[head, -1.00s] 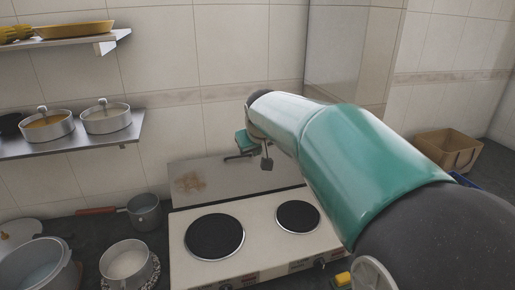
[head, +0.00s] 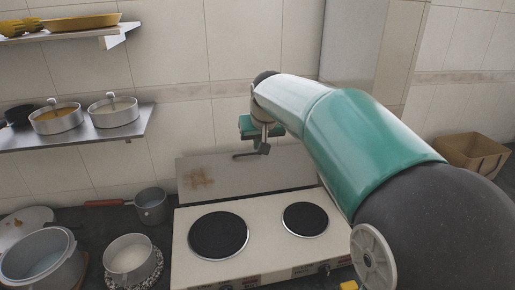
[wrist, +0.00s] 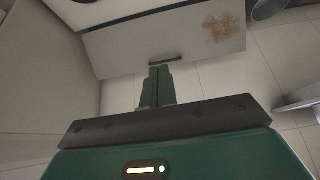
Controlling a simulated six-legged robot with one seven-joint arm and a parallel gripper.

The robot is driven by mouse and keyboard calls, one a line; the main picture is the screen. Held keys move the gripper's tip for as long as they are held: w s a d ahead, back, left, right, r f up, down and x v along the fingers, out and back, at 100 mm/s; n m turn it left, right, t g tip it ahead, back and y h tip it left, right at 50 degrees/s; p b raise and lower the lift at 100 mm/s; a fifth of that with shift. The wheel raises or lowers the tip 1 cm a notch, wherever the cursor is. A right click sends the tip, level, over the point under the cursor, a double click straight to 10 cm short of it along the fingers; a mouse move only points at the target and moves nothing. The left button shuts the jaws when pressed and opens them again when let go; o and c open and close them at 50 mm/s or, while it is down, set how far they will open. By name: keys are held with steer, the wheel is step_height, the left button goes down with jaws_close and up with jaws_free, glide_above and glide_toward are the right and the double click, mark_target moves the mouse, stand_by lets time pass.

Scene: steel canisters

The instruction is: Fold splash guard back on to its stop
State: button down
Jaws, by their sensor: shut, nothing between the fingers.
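The splash guard (head: 225,182) is a grey metal panel with a brown stain, standing behind the two-plate hob (head: 262,222). It also shows in the wrist view (wrist: 130,42), with a dark bar-like handle (wrist: 166,59) near its edge. My gripper (head: 263,148) is above the guard's top edge, close to the handle (head: 245,155). In the wrist view my gripper (wrist: 158,72) is shut and empty, its fingertips just short of the handle. I cannot tell whether they touch it. My arm hides part of the guard's right end and the wall behind.
A saucepan (head: 151,206) and pots (head: 130,258) stand left of the hob. A wall shelf (head: 75,134) with two lidded pans is at the left. A brown crate (head: 472,156) sits at the far right. The wall above the guard is bare.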

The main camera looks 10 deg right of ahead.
glide_toward(255, 153)
steer(key=x, duration=0.3)
steer(key=w+x, duration=0.1)
steer(key=x, duration=0.2)
steer(key=r+x, duration=0.1)
steer(key=x, duration=0.2)
steer(key=shift+w+f, duration=0.1)
steer(key=shift+w, duration=0.15)
steer(key=shift+s, duration=0.1)
steer(key=shift+s+r, duration=0.3)
steer(key=shift+s, duration=0.25)
steer(key=shift+s+r, duration=0.1)
steer(key=shift+s, duration=0.5)
steer(key=shift+r, duration=0.1)
